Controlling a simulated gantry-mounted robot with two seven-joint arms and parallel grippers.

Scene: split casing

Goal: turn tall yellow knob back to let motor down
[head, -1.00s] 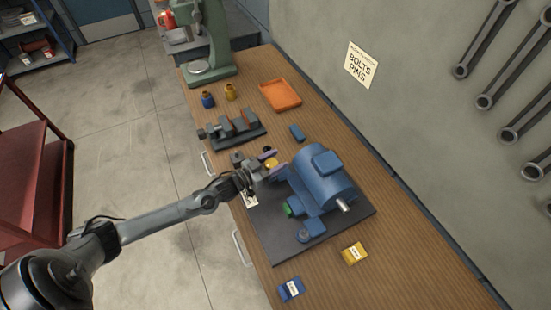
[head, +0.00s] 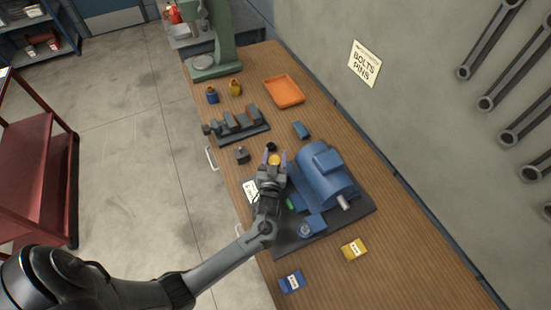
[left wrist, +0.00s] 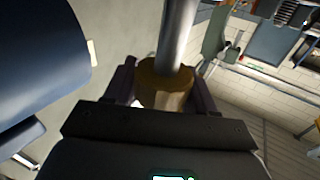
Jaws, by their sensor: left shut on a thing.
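The tall yellow knob (head: 274,160) is at the left corner of the blue motor (head: 324,172). My left gripper (head: 274,161) is shut on the knob, one finger on each side. In the left wrist view the knob (left wrist: 164,88) sits between the fingers with a grey shaft (left wrist: 178,35) running up from it, and the motor (left wrist: 38,55) fills the left side. The motor stands on a dark base plate (head: 357,209), its shaft end pointing to the lower right. A green part beside the motor is partly hidden by my gripper. My right gripper is not seen.
An orange tray (head: 284,91), a blue and a yellow bottle, and a dark vise-like fixture (head: 237,127) lie further back. Blue (head: 291,282) and yellow (head: 354,250) labelled boxes lie near the front. A small grey block (head: 242,155) sits left of my gripper. The right bench side is clear.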

